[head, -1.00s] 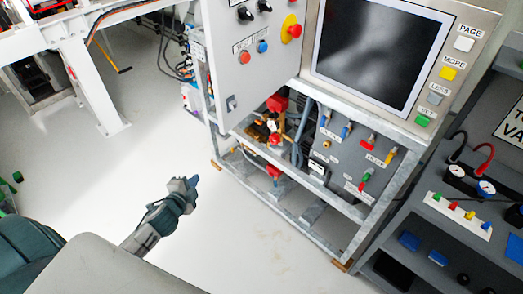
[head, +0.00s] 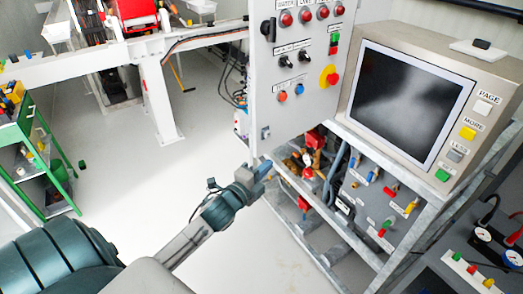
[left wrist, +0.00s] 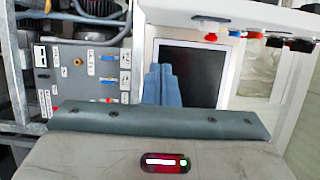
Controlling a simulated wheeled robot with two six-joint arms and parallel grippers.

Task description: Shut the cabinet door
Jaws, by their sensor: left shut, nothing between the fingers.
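The cabinet door (head: 297,75) is a light grey panel with red lamps, black switches and buttons. It stands open to the left of the screen unit (head: 408,103). In the left wrist view the door (left wrist: 262,18) shows at the upper right with its knobs pointing down. My left gripper (head: 264,170) is shut and empty, just below the door's lower left corner in the head view. I cannot tell whether it touches the door. Its blue fingers (left wrist: 162,86) show in front of the screen in the left wrist view. My right gripper is not in view.
Below the door an open metal frame (head: 310,222) holds red and brass fittings and a grey valve panel (head: 372,197). A gauge panel (head: 490,250) stands at the right. A white bench leg (head: 160,100) and a green cart (head: 38,150) are left. The floor between is clear.

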